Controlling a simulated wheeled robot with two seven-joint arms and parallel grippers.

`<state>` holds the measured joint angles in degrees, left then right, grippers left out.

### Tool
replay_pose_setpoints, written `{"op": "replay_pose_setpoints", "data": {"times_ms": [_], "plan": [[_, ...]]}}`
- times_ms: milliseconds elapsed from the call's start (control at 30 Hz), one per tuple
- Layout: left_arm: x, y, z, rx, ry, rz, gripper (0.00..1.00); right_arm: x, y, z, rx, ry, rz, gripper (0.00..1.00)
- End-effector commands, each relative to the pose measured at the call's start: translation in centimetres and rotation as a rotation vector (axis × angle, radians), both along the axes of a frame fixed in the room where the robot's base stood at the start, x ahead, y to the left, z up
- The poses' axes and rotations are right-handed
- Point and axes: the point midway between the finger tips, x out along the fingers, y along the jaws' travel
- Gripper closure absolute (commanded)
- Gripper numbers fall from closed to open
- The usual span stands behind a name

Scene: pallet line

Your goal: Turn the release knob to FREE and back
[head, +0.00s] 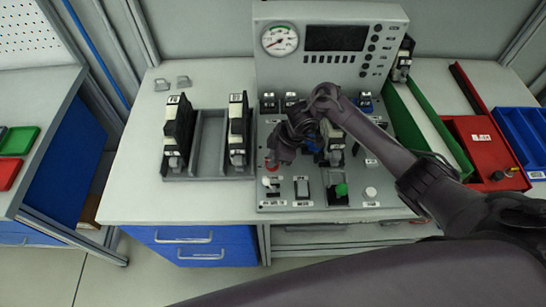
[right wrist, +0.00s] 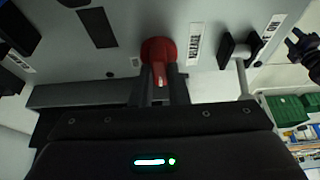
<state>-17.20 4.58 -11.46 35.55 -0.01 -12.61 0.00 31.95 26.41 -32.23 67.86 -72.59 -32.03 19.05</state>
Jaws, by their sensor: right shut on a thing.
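The red release knob (right wrist: 158,52) sits on the face of the grey console panel (right wrist: 215,75). In the right wrist view my right gripper (right wrist: 166,78) has its two dark fingers on either side of the knob and is shut on it. A white mark shows on the knob between the fingers. My left gripper is out of view.
A grey rack (head: 208,172) with black and silver units stands left of the console. A gauge (head: 280,40) and dark screen (head: 335,38) are on the upright panel. A green switch (head: 341,189) sits low on the console. Red (head: 478,135) and blue (head: 522,133) trays lie at right.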

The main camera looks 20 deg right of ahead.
Motion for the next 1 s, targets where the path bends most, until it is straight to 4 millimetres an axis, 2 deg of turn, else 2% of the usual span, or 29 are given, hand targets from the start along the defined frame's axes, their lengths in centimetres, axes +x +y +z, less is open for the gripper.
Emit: {"op": "replay_pose_setpoints", "data": {"times_ms": [433, 467, 600, 867, 1000], "plan": [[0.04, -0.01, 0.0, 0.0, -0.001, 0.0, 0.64, 0.14, -0.11, 0.13, -0.001, -0.003, 0.008, 1.0], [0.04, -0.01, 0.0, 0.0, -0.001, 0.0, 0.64, 0.14, -0.11, 0.13, -0.001, -0.003, 0.008, 0.82], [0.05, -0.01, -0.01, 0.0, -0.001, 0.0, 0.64, 0.1, -0.08, 0.1, -0.001, -0.002, 0.008, 0.64], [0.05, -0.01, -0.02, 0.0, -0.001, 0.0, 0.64, 0.05, -0.05, 0.08, 0.0, -0.001, 0.008, 0.64], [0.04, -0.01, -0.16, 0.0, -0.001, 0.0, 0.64, 0.02, -0.48, 0.98, -0.001, -0.003, 0.008, 0.64]]}}
